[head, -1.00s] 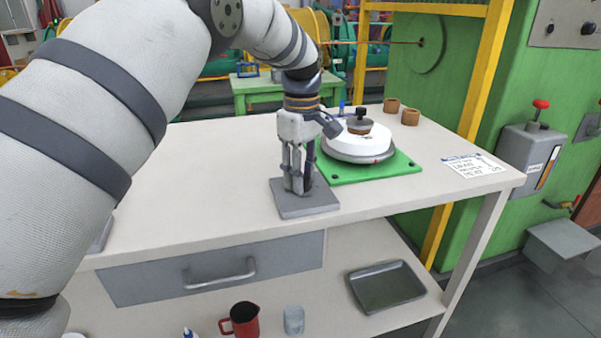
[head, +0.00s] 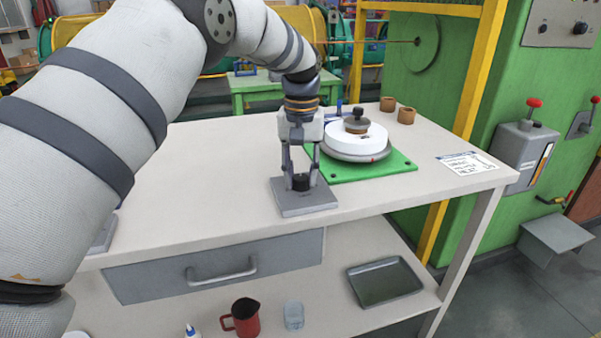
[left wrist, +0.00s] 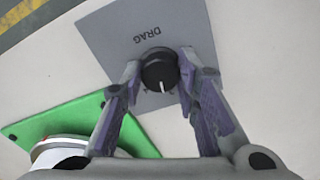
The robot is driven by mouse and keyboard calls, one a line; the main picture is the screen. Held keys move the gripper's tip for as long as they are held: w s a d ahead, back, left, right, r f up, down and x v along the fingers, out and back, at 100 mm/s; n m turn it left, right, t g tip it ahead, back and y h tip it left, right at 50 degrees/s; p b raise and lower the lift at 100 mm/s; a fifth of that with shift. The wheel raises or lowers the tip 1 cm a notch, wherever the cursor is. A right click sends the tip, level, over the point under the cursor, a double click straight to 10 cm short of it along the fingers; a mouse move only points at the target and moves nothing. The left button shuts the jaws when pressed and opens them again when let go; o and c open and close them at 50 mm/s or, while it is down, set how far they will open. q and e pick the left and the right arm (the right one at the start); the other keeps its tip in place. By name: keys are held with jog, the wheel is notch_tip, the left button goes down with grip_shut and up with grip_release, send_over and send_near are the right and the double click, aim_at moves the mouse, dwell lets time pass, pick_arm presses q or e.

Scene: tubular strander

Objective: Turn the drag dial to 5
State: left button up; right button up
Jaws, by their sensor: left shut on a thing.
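The drag dial is a black round knob (left wrist: 160,72) with a white pointer line on a grey plate (left wrist: 110,30) marked DRAG in the left wrist view. In the head view the knob (head: 301,182) stands on the grey plate (head: 304,205) near the bench's front edge. My left gripper (left wrist: 160,75) is above the plate, fingers pointing down, shut on the knob from both sides. The white pointer line points toward the gripper's palm in the wrist view. Any scale numbers are hidden or too small to read. My right gripper is not in view.
Right of the dial, a green base (head: 380,170) carries a white disc (head: 355,137) with a black knob on top. The bench top to the left is mostly clear.

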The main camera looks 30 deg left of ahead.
pick_arm(q)
jog(key=m, duration=0.4)
jog(key=shift+m, duration=0.3)
jog(key=m, duration=0.4)
jog(key=shift+m, duration=0.3)
jog(key=m, duration=0.4)
jog(key=shift+m, duration=2.2)
jog(key=o, duration=1.2)
jog(key=shift+c, duration=0.2)
